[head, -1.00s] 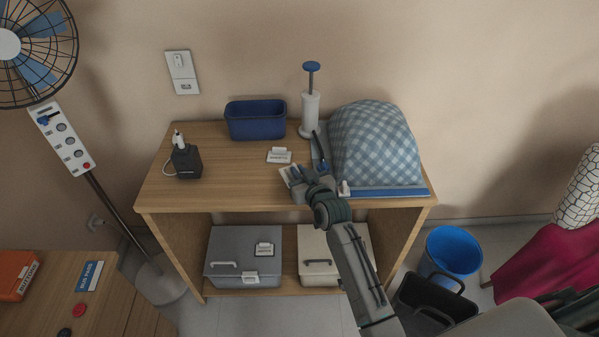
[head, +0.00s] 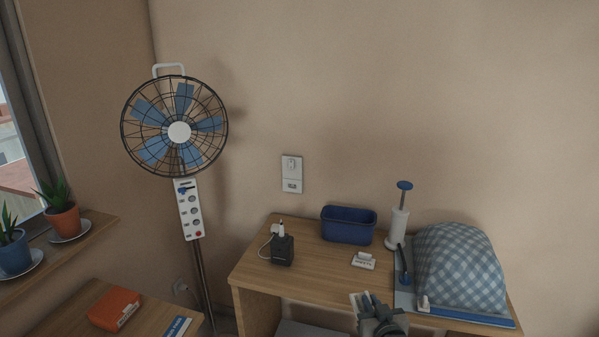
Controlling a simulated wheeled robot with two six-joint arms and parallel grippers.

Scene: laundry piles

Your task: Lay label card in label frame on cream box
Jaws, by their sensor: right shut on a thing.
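My right gripper (head: 364,302) is at the front edge of the wooden shelf unit's top, low in the head view. It is shut on a small pale card (head: 355,301), which looks like the label card; its print cannot be read. The cream box and its label frame are out of view below the picture. My left gripper is not in view.
On the shelf top (head: 315,262) are a black charger (head: 283,250), a blue bin (head: 348,225), a white card holder (head: 363,260), a white pump stand (head: 398,225) and a checkered cover (head: 460,268). A fan (head: 180,132) stands left. A grey surface (head: 312,330) shows below.

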